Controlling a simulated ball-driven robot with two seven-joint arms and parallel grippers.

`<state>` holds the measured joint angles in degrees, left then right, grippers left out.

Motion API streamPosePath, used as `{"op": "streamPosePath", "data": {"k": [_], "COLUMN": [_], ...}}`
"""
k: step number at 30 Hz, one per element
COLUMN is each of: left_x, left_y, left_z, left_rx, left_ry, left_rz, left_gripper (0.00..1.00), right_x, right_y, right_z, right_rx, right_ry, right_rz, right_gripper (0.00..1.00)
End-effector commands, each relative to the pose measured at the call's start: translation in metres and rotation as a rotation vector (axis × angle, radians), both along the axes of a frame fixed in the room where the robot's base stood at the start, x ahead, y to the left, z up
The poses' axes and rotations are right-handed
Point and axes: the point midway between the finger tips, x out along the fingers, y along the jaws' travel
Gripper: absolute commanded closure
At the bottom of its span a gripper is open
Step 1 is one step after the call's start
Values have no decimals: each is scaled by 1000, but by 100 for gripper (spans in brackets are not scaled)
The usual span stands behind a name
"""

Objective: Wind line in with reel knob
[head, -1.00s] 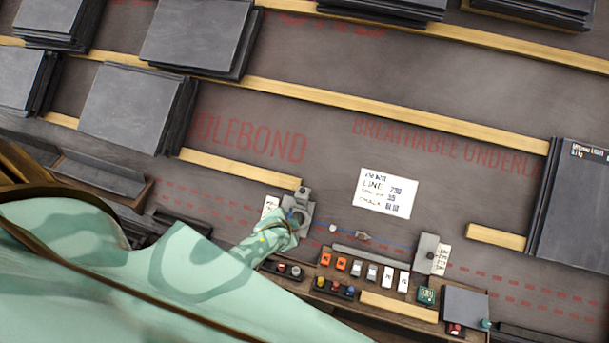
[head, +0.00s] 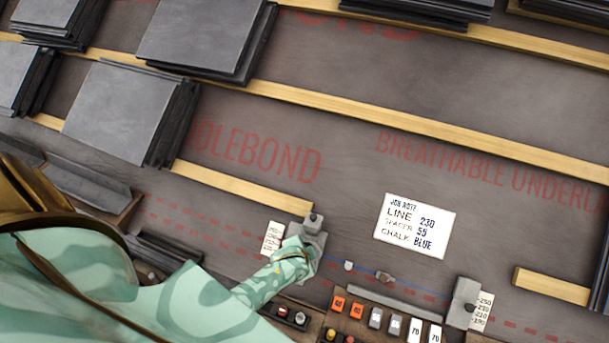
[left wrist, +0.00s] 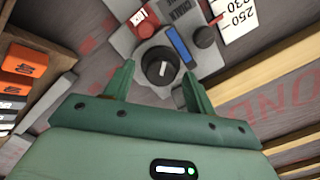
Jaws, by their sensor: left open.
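The grey reel unit (head: 312,236) sits on the underlay, with a block on its top. In the left wrist view it carries a round black knob (left wrist: 160,67) with a white mark, a blue strip (left wrist: 178,46), a red part (left wrist: 143,23) and a smaller dark knob (left wrist: 205,37). My left gripper (left wrist: 158,84) is open, its fingers to either side of the black knob's near side; whether they touch it I cannot tell. In the head view my left gripper (head: 302,258) covers part of the unit. A blue line (head: 364,270) runs right toward a grey block (head: 463,301).
A job note (head: 415,226) reads line 230, spacer 55, chalk blue. A tray of orange, grey and white pieces (head: 357,311) lies below the line. Slate stacks (head: 132,112) rest on wooden battens (head: 240,187) at upper left. Bare underlay lies between.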

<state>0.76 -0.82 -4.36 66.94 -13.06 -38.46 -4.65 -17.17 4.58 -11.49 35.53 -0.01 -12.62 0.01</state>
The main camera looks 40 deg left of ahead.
Motion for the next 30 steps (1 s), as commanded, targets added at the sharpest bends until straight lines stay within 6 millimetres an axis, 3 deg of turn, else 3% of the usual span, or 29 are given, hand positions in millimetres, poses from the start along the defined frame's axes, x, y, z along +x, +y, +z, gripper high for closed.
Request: {"op": "streamPosePath", "data": {"k": [6, 11, 12, 23, 30], "left_x": [0, 0, 0, 0, 0], "left_y": [0, 0, 0, 1, 1], "left_z": [1, 1, 1, 1, 2], "left_rx": [0, 0, 1, 28, 110], "left_ry": [-1, -1, -1, 7, 25], "left_rz": [0, 0, 0, -39, -158], "left_gripper": [45, 86, 89, 89, 89], "right_x": [-1, -1, -1, 0, 2], "right_y": [-1, -2, -2, -2, -1], "right_z": [1, 0, 0, 4, 12], "right_rx": [-2, -3, -3, -2, -2], "right_ry": [2, 2, 2, -1, -7], "right_rz": [1, 1, 1, 0, -1], "right_gripper": [55, 55, 55, 55, 55]}}
